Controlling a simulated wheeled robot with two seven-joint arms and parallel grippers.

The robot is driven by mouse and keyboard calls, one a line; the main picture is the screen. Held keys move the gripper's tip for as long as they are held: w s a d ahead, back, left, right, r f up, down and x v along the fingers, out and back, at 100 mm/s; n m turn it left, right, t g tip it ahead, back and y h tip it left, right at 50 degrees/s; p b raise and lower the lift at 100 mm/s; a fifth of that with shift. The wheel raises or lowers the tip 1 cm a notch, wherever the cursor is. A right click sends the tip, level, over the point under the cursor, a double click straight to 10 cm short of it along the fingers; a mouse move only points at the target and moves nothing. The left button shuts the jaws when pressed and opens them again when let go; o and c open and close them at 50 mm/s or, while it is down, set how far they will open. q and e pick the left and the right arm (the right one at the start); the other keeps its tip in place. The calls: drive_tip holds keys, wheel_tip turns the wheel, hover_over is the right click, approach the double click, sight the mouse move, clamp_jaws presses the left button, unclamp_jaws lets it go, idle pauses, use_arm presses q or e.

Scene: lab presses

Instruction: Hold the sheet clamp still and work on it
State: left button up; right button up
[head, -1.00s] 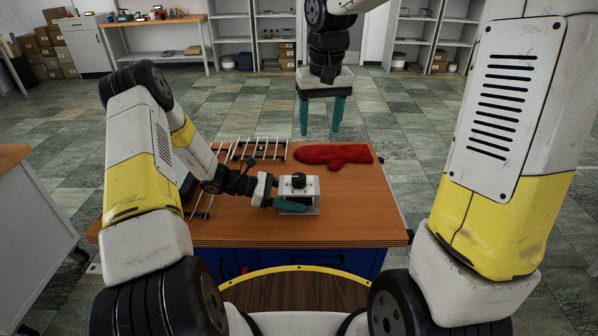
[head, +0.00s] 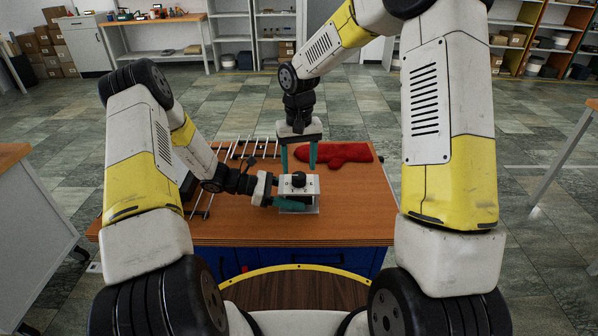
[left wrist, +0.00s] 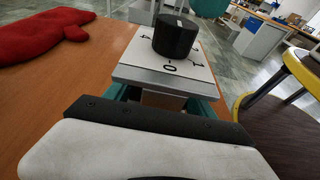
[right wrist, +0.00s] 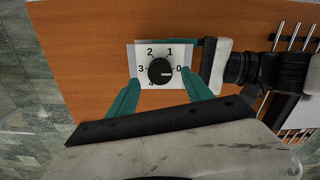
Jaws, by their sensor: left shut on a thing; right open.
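The sheet clamp (head: 312,187) is a small whitish press with a black knob (head: 298,179) on its top plate. It stands on the wooden table near the middle. In the right wrist view the knob (right wrist: 161,71) sits on a dial (right wrist: 145,52) marked with numbers; its pointer mark faces near 0. My left gripper (head: 290,203) is shut on the clamp's body from the left side; its teal fingers also flank the clamp in the left wrist view. My right gripper (head: 299,160) is open and empty, pointing down above the clamp, its fingers spread to either side of the knob.
A red oven mitt (head: 335,154) lies on the table (head: 350,215) behind the clamp. A white wire rack (head: 252,149) lies at the back left. The table's front right is bare. Shelves and a bench stand far behind.

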sight(299, 176)
drive_tip(key=shift+f, duration=1.55)
drive_tip(key=shift+c, duration=0.2)
clamp_jaws()
drive_tip(key=shift+n, duration=0.3)
drive_tip(key=n, duration=0.5)
drive_tip(key=shift+n, duration=0.3)
drive_tip(key=n, duration=0.5)
drive_tip(key=shift+n, duration=0.4)
